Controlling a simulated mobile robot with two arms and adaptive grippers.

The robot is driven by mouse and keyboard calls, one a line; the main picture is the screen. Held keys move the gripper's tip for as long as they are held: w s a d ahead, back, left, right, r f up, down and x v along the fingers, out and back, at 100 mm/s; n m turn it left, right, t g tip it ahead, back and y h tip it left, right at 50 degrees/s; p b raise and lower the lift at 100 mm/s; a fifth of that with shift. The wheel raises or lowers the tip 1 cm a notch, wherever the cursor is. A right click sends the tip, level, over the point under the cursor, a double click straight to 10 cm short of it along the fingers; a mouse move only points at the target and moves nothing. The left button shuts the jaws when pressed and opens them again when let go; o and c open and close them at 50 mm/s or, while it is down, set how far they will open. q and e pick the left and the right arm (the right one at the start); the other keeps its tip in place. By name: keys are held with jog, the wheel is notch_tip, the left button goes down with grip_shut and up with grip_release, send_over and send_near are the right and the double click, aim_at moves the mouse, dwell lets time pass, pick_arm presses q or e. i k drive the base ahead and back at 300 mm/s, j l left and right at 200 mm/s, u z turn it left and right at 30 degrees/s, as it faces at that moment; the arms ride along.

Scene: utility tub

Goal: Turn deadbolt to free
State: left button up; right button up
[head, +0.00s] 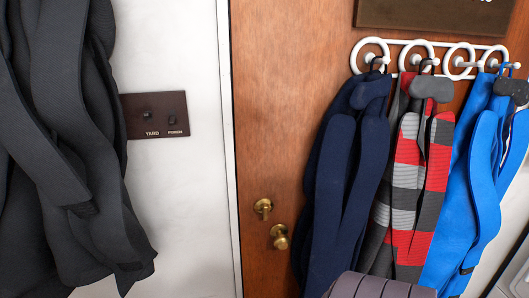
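A wooden door (275,90) fills the middle of the head view. A small brass deadbolt turn (263,207) sits low near the door's left edge. A round brass knob (279,237) is just below it and slightly to the right. The deadbolt is too small to tell which way its turn piece points.
A white rack (430,42) on the door holds navy (345,170), red-grey striped (410,170) and blue (475,180) garments, close right of the hardware. Dark garments (65,130) hang left. A brown switch plate (155,115) is on the white wall.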

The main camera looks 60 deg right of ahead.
aim_at(264, 208)
jog(key=z, duration=1.7)
jog(key=k+z, duration=0.25)
jog(key=z, duration=0.2)
jog(key=k+z, duration=0.25)
jog(key=z, duration=0.25)
